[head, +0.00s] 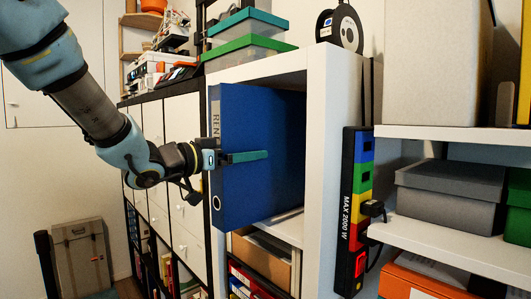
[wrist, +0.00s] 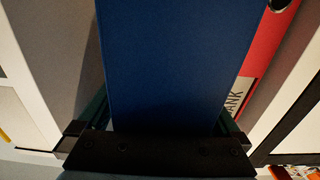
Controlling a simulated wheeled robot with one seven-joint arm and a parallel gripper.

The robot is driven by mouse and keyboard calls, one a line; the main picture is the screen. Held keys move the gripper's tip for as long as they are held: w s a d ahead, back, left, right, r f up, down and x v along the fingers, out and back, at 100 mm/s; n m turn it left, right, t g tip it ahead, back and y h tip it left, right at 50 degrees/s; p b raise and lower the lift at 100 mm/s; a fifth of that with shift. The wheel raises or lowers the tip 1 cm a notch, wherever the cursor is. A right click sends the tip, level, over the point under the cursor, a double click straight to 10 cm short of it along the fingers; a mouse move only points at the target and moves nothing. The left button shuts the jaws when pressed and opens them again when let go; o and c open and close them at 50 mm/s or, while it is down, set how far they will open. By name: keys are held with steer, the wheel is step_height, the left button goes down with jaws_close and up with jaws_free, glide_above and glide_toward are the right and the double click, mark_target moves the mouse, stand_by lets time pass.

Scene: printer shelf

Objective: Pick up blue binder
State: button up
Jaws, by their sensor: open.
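The blue binder (head: 255,185) stands upright in an upper compartment of the white shelf (head: 317,150). Its broad side faces the head camera, and a pale spine label shows at its left edge. My gripper (head: 240,157) is at the binder's spine end, with one teal finger lying along the visible broad side. In the wrist view the blue binder (wrist: 170,65) fills the space between the two fingers of my open gripper (wrist: 162,122). The far finger is hidden by the binder in the head view. I cannot tell whether either finger touches it.
A red binder (wrist: 268,45) stands close to the right of the blue one in the wrist view. Clear boxes with green lids (head: 245,50) sit on top of the shelf. A coloured power strip (head: 355,200) is fixed to the shelf's side. Grey boxes (head: 450,190) stand at right.

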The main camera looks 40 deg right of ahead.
steer(key=shift+c, duration=0.2)
jaws_close()
stand_by(0.5)
steer(key=shift+r, duration=0.1)
